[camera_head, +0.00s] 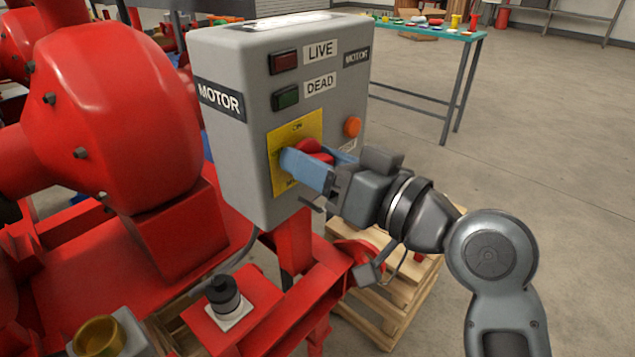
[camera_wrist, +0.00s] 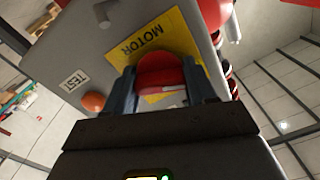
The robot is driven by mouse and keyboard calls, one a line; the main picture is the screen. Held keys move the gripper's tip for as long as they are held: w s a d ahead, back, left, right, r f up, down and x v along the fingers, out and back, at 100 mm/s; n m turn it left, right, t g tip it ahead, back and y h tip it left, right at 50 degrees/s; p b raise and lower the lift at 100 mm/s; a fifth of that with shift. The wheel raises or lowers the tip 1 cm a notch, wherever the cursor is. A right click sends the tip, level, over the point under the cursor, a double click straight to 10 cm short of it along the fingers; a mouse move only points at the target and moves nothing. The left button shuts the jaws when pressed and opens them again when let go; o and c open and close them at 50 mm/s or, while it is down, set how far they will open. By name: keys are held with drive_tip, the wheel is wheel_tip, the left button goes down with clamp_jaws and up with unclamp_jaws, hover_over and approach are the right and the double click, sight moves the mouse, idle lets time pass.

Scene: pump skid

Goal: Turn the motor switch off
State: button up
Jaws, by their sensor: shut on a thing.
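The motor switch is a red rotary handle (camera_head: 312,150) on a yellow plate (camera_head: 276,172) on the front of the grey motor box (camera_head: 235,150). "ON" is readable at the top of the plate; its lower lettering is mostly hidden. My gripper (camera_head: 306,160) reaches in from the right, with its blue fingers around the red handle. In the wrist view the red handle (camera_wrist: 160,72) sits between the two fingers, my gripper (camera_wrist: 163,90) shut on it. The fingers hide part of the handle, so I cannot tell its exact angle.
A dark red LIVE lamp (camera_head: 285,62) and a green DEAD lamp (camera_head: 286,98) are on the box. An orange button (camera_head: 352,127) is close to my gripper. A red pump (camera_head: 110,110) stands left. A green-topped table (camera_head: 430,33) is behind; open floor lies right.

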drive_tip(key=shift+f+n+b, duration=0.15)
drive_tip(key=shift+n+b, duration=1.7)
drive_tip(key=shift+n, duration=0.15)
drive_tip(key=o, duration=1)
drive_tip(key=shift+o, duration=0.2)
drive_tip(key=v, duration=0.7)
drive_tip(key=shift+s+d, duration=0.25)
drive_tip(key=shift+d, duration=0.1)
